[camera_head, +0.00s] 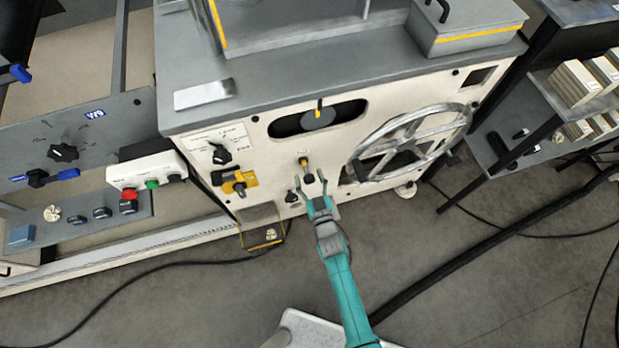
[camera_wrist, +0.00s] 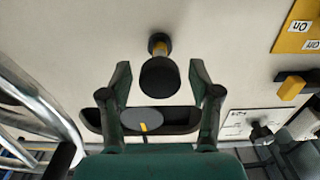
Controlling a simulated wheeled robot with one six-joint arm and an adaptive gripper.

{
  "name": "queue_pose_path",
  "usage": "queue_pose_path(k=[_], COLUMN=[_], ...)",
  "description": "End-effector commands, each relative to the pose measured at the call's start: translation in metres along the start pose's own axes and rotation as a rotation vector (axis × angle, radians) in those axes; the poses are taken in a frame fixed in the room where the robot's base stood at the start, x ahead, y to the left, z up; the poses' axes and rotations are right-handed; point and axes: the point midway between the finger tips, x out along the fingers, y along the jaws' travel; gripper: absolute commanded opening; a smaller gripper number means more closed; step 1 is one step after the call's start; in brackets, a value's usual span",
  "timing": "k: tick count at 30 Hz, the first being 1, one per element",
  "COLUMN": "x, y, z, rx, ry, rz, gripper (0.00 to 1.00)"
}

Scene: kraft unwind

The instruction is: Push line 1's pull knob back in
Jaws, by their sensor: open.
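A pull knob (camera_head: 304,163) stands out from the cream front panel of the machine. It has a yellow shaft and a black head. In the wrist view the pull knob (camera_wrist: 159,76) faces me, with a yellow band of its shaft showing between the head and a black collar at the panel. My gripper (camera_head: 316,187) is just below and in front of it. In the wrist view my gripper (camera_wrist: 160,90) is open, with one finger on each side of the knob's head and visible gaps to both. I cannot tell the depth between fingertips and panel.
A spoked handwheel (camera_head: 412,143) is to the right of the knob. A dark oval slot (camera_head: 350,110) is above it. A rotary switch (camera_head: 221,154) and a yellow-plated switch (camera_head: 238,183) are to the left. A small black knob (camera_head: 291,197) sits close below-left. Cables cross the floor.

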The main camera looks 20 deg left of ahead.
Motion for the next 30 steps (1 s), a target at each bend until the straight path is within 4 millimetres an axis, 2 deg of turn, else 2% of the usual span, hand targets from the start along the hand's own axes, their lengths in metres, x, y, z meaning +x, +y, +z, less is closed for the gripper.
queue_pose_path(k=[5, 8, 12, 13, 20, 30], x=[0.0, 0.0, 0.0, 0.0, 0.004, 0.035], y=[0.0, 0.0, 0.0, 0.0, 0.0, 0.0], z=[0.0, 0.0, 0.0, 0.0, -0.001, 0.0], rx=[0.0, 0.0, 0.0, 0.0, 0.001, 0.002], ry=[0.0, 0.0, 0.0, 0.0, 0.001, 0.0], rz=[0.0, 0.0, 0.0, 0.0, 0.0, 0.0], gripper=[0.63, 0.4, 0.05, 0.0, 0.0, 0.0])
